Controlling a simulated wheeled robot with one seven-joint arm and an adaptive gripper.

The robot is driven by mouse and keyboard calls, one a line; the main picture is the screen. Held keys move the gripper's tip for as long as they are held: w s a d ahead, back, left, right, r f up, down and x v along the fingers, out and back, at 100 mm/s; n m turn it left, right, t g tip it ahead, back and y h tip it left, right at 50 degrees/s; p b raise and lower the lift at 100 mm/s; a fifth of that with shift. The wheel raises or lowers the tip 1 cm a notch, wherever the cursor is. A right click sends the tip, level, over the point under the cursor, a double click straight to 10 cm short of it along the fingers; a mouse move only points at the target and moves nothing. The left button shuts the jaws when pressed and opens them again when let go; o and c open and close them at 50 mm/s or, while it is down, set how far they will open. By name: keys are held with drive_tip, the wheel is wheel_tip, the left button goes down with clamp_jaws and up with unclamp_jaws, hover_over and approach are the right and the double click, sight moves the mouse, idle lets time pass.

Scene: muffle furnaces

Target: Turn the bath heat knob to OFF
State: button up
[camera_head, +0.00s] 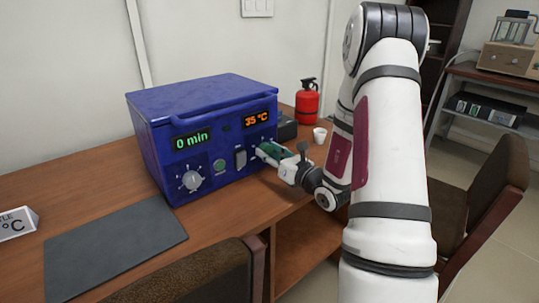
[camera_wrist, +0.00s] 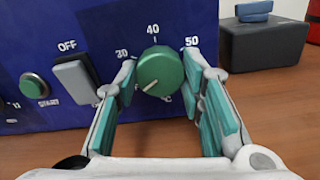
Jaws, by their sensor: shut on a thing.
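The blue bath (camera_head: 205,115) stands on the wooden table, showing a green "0 min" and an orange "35 °C". In the wrist view, its green round knob (camera_wrist: 160,70) has a scale of 30, 40 and 50 around it. A pale mark on the knob points to its lower left; the scale's lower labels are mostly hidden. My gripper (camera_wrist: 161,80) is shut on this knob, one finger on each side. In the head view, my gripper (camera_head: 268,152) covers the knob at the bath's front right.
A grey switch (camera_wrist: 75,80) under the word OFF and a green START button (camera_wrist: 33,84) sit left of the knob. A white dial (camera_head: 191,180) is at the front left. A dark box, white cup (camera_head: 320,135) and red extinguisher (camera_head: 307,102) stand to the right.

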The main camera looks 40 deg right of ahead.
drive_tip(key=shift+f, duration=0.1)
drive_tip(key=o, duration=1.1)
drive_tip(key=shift+o, duration=0.2)
drive_tip(key=shift+s, duration=0.1)
drive_tip(key=s, duration=1.2)
drive_tip(key=shift+d, duration=0.2)
drive_tip(key=shift+w, duration=0.1)
